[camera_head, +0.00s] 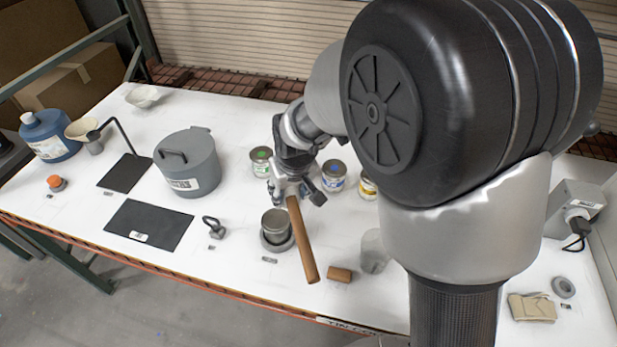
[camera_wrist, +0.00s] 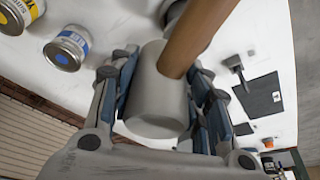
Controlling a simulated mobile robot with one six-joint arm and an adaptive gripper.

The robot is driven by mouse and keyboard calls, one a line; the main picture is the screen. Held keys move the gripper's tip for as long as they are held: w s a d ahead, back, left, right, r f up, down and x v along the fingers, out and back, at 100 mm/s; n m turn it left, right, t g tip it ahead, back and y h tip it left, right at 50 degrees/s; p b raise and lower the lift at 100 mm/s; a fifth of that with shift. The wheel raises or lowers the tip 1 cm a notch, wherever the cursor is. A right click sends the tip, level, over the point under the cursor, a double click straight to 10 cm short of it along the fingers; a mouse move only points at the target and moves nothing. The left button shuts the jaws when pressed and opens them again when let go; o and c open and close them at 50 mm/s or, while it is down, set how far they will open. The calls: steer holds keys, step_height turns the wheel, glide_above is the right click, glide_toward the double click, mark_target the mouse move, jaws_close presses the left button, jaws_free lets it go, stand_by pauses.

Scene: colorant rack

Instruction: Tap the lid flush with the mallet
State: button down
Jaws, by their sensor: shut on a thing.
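My gripper (camera_head: 288,186) is shut on the grey head of the mallet, whose wooden handle (camera_head: 303,245) slants down toward the front of the table. In the wrist view, the mallet's grey cylindrical head (camera_wrist: 153,100) sits between the two fingers of the gripper (camera_wrist: 165,95). A small metal tin (camera_head: 275,222) stands in a round grey holder (camera_head: 277,247), just left of the handle. The lid cannot be told apart on the tin's top at this size. In the wrist view, the tin is mostly hidden behind the handle.
Paint cans with green (camera_head: 261,160), blue (camera_head: 333,176) and yellow (camera_head: 368,188) labels stand behind. A grey lidded pot (camera_head: 190,165), a black mat (camera_head: 150,226) and a weight with a loop handle (camera_head: 215,230) are left. A wooden block (camera_head: 339,275) and clear cup (camera_head: 373,252) are right.

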steer(key=shift+a, duration=0.4)
steer(key=shift+d+f+b, duration=0.1)
steer(key=shift+f+b, duration=1.8)
steer(key=shift+f, duration=0.4)
step_height(320, 180, down, 3)
steer(key=shift+b, duration=1.25)
step_height(320, 180, up, 6)
steer(key=p, duration=0.4)
steer(key=shift+f, duration=0.25)
